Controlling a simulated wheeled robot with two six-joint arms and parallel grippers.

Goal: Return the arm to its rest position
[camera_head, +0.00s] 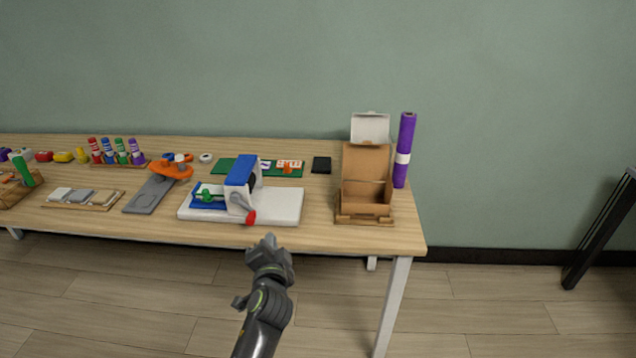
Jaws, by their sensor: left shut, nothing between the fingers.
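My left arm comes up from the bottom of the view. Its left gripper (269,243) is shut and empty, just off the front edge of the wooden table (345,242). It appears below a white-based device with a blue block (238,172) and a red-ended handle, apart from it as far as I can tell. My right gripper does not show.
An open cardboard box (367,160) and an upright purple roll (404,150) stand at the table's right end. A grey plate with an orange part (150,195) lies left of the device. The floor in front is clear.

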